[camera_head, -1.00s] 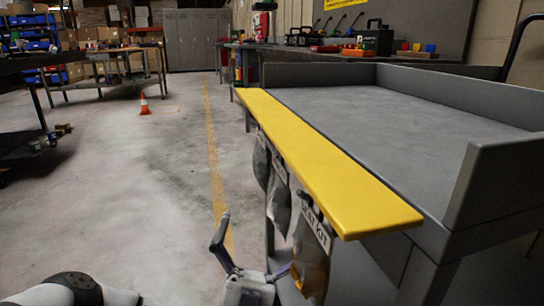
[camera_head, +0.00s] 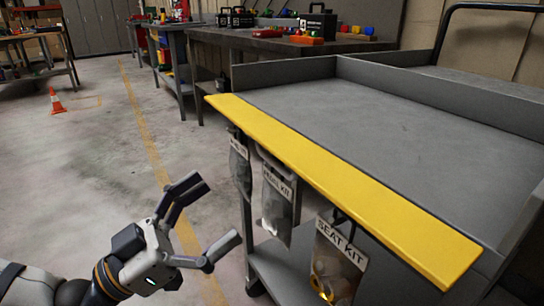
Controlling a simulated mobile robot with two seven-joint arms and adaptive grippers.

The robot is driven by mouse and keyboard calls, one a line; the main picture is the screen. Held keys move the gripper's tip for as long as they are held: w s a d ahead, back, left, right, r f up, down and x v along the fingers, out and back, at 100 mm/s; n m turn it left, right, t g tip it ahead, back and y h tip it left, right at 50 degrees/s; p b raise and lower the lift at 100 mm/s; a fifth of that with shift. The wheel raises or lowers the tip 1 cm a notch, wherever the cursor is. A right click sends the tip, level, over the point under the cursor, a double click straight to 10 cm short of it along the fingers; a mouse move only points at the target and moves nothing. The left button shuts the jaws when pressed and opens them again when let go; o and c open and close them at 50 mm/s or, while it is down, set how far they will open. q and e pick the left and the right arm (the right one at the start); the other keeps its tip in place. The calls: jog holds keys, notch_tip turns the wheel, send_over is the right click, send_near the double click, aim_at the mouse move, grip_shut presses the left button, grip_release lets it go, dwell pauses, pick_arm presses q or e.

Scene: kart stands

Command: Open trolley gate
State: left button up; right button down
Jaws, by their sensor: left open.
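The grey trolley (camera_head: 370,115) stands at the right. It has raised walls at its back and both ends. A long yellow panel (camera_head: 330,180) runs along its left side and looks roughly flat, level with the tray bed; I cannot tell whether this is the gate. My left gripper (camera_head: 208,214) is at the lower middle, left of the hanging bags and lower than the yellow panel. Its two fingers are spread, with nothing between them, and it appears apart from the trolley. My right gripper is not in view.
Labelled bags hang under the yellow panel, including a SEAT KIT bag (camera_head: 336,262) and another kit bag (camera_head: 278,200). A workbench with toolboxes (camera_head: 318,22) stands behind the trolley. An orange cone (camera_head: 57,101) stands on the left floor. The floor left of the trolley is clear.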

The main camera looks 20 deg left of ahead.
aim_at(272, 165)
pick_arm(q)
jog(key=x, duration=1.1)
jog(key=shift+b, duration=0.35)
jog(key=shift+s, duration=0.1)
jog(key=c, duration=0.9)
jog(key=p, duration=0.3)
jog(key=r+g+y+p, duration=0.1)
jog(key=p, duration=0.2)
jog(key=shift+s+a+r, duration=0.15)
jog(key=shift+s+r, duration=0.05)
jog(key=shift+r, duration=0.1)
jog(key=shift+f+g+p, duration=0.3)
jog(key=shift+f, duration=0.1)
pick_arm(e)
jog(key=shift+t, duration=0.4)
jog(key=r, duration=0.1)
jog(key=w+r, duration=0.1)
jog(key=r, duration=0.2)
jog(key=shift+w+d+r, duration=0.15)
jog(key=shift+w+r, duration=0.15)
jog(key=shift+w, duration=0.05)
